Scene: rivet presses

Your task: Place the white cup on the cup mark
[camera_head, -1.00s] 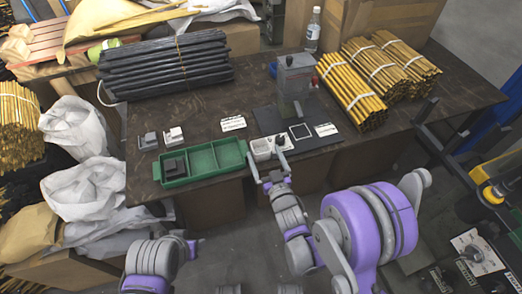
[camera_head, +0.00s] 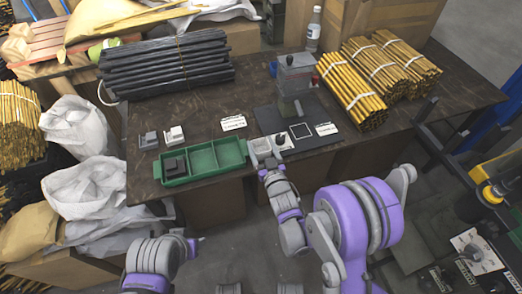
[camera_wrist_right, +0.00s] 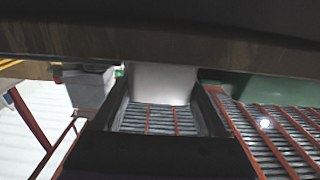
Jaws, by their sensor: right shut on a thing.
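The white cup (camera_head: 262,146) is at the front edge of the table, beside the press. My right gripper (camera_head: 267,164) is at its near side and shut on it. In the right wrist view the pale cup (camera_wrist_right: 160,82) shows between the two dark fingers (camera_wrist_right: 161,112). I cannot tell whether it touches the table. A white square outline (camera_head: 300,131), which looks like the cup mark, lies bare on the dark mat in front of the press. My left gripper (camera_head: 194,244) is low in front of the table, away from the objects; its fingers are too small to read.
A green divided tray (camera_head: 232,152) is just left of the cup. A white block with a dark knob (camera_head: 283,141) stands right of it. The grey press (camera_head: 296,80) rises behind the mark. Rod bundles (camera_head: 352,88) lie to the right.

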